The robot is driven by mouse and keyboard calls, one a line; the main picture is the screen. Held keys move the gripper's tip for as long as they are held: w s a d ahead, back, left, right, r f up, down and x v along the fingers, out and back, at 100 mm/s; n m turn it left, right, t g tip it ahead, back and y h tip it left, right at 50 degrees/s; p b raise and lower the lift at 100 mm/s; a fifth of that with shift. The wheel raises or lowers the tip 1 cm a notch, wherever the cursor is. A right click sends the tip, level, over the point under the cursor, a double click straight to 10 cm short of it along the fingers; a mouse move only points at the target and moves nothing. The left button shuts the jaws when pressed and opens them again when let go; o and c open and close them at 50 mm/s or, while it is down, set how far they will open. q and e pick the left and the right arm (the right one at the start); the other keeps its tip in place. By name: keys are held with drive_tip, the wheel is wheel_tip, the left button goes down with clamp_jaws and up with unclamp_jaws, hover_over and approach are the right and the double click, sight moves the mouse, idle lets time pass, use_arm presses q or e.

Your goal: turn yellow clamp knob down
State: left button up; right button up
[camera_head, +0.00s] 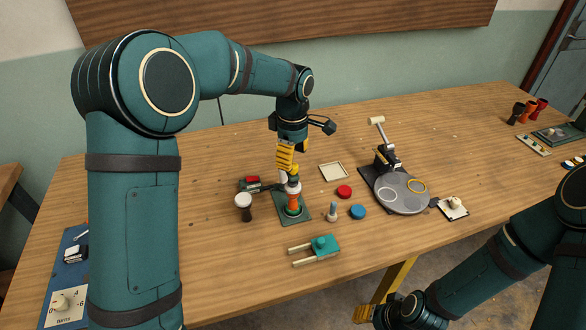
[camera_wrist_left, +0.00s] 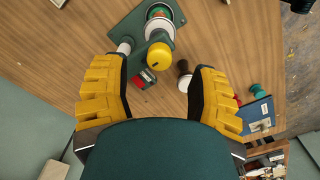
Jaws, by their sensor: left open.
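The yellow clamp knob (camera_wrist_left: 159,57) shows in the left wrist view, at the end of the clamp over a small goblet drum with a white rim (camera_wrist_left: 160,26). My left gripper (camera_wrist_left: 160,68) is open, with one yellow finger on each side of the knob and gaps between. In the head view my left gripper (camera_head: 286,160) points down over the drum (camera_head: 293,200) on its green plate (camera_head: 281,217); there its fingers hide the knob. My right arm (camera_head: 480,275) is at the lower right, past the table's front edge; its finger state is unclear.
A black-and-white goblet (camera_head: 244,206) stands left of the plate. A red disc (camera_head: 344,191), a blue disc (camera_head: 358,212) and a teal fork-shaped tool (camera_head: 318,248) lie nearby. A grey round plate (camera_head: 400,195) with a mallet-like lever (camera_head: 381,135) stands to the right.

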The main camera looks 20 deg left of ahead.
sight(293, 169)
use_arm(q)
drive_tip(key=shift+f+b, duration=0.3)
drive_tip(key=shift+f, duration=1.55)
drive_tip(key=shift+c, duration=0.4)
clamp_jaws()
